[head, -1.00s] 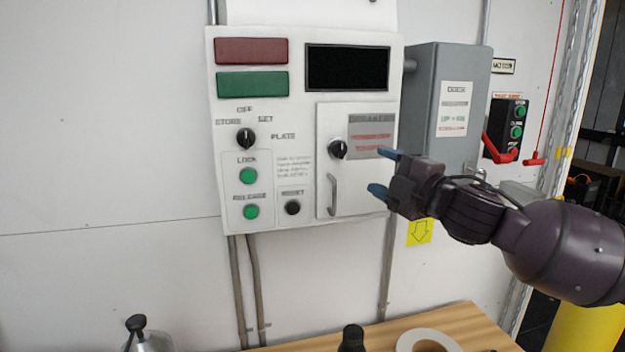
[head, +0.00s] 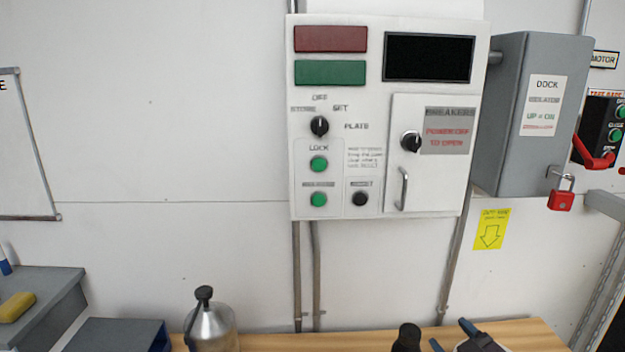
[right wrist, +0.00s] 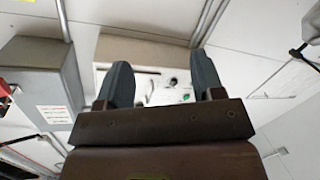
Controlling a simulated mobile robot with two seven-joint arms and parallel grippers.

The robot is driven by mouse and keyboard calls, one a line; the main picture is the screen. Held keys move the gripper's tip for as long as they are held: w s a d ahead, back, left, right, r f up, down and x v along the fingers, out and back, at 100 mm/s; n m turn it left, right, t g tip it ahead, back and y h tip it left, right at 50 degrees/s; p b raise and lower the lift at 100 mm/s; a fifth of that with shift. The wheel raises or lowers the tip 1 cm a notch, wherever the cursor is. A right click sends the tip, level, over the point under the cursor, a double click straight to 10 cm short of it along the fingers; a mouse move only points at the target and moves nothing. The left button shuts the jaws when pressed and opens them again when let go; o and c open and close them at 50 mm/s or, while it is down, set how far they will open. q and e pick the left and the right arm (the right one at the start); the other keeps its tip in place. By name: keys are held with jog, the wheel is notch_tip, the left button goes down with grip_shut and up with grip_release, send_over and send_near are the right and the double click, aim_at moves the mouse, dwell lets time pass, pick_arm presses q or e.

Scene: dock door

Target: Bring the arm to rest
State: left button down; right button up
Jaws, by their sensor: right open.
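My right gripper (head: 452,337) shows at the bottom edge of the head view, low over the wooden bench and below the white control panel (head: 336,210). In the right wrist view its two fingers (right wrist: 163,85) are spread apart with nothing between them. The panel, with its dial, green buttons and breaker door (head: 433,185), is beyond the fingers and apart from them. The breaker door looks closed. My left gripper is in neither view.
The wooden bench (head: 270,343) runs along the bottom, with a metal can (head: 212,328) and a dark bottle-like object (head: 407,338) near my right gripper. A grey isolator box (head: 510,150) with a red padlock (head: 561,200) is at right. Grey shelves (head: 50,300) stand at left.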

jog(key=s+d+f+m+g+h, duration=0.1)
jog(key=s+f+m+g+h, duration=0.3)
jog(key=s+f, duration=1.6)
jog(key=s+m, duration=0.1)
jog(key=m, duration=0.2)
jog(key=shift+s+f+g, duration=0.2)
jog(key=shift+f+g, duration=0.05)
jog(key=shift+g, duration=0.15)
